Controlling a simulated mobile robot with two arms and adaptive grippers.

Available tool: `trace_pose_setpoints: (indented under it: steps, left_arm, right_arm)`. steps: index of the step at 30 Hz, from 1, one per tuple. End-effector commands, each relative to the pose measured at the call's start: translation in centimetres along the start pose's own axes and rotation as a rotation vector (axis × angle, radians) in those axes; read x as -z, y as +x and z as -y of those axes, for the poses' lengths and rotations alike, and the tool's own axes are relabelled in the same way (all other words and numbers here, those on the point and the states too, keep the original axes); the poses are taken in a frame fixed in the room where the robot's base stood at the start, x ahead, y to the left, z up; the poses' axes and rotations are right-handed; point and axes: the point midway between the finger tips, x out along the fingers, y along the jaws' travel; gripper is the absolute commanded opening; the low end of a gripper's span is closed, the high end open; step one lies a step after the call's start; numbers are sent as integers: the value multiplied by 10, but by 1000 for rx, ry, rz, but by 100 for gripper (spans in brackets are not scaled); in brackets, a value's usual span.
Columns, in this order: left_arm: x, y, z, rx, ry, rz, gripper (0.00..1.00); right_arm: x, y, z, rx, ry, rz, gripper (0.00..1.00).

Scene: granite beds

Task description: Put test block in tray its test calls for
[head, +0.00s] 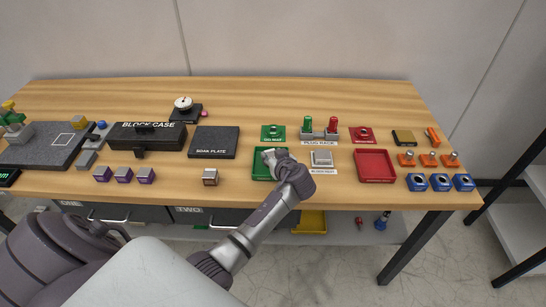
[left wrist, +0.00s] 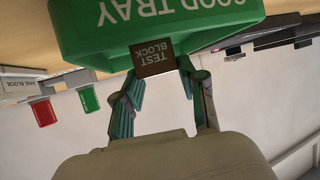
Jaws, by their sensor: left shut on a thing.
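The test block (left wrist: 154,58), a small brown block with white lettering, shows in the left wrist view between my left fingertips. My left gripper (left wrist: 163,80) is shut on it. The green good tray (left wrist: 90,35) is right behind the block in that view. In the head view my left gripper (head: 268,158) is over the green tray (head: 258,172) and covers part of it. The block is hidden there, and I cannot tell whether it touches the tray. The red tray (head: 375,178) lies to the right and looks empty. My right gripper is not in view.
A grey-topped plate (head: 322,158) lies between the trays. The plug rack (head: 319,135) holds a green and a red plug behind it. A soak plate (head: 213,142), a black block case (head: 147,137) and several purple-sided blocks (head: 123,175) lie left. Blue holders (head: 440,182) stand right.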

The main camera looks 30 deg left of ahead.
Motion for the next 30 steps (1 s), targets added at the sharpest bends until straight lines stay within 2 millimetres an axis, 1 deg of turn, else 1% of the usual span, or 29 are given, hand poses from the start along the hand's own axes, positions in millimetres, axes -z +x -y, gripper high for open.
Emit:
trace_pose_setpoints:
  steps: [1, 2, 3, 6, 14, 17, 20, 30]
  left_arm:
    - [1, 0, 0, -1, -1, -3, 0]
    - [-1, 0, 0, 0, 0, 0, 46]
    - [0, 0, 0, 0, 0, 0, 53]
    - [0, 0, 0, 0, 0, 0, 66]
    - [0, 0, 0, 0, 0, 0, 66]
    - [0, -4, -1, -1, -1, 0, 66]
    - [-1, -16, -1, -2, -2, 0, 66]
    - [-2, -86, -1, -2, -4, 2, 66]
  right_arm:
    - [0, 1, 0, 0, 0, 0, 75]
    - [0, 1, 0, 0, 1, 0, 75]
    - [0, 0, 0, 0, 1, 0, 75]
    - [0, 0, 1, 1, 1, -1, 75]
    - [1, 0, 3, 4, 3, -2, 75]
    - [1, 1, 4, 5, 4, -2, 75]
    - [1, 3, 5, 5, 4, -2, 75]
    - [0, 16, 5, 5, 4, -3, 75]
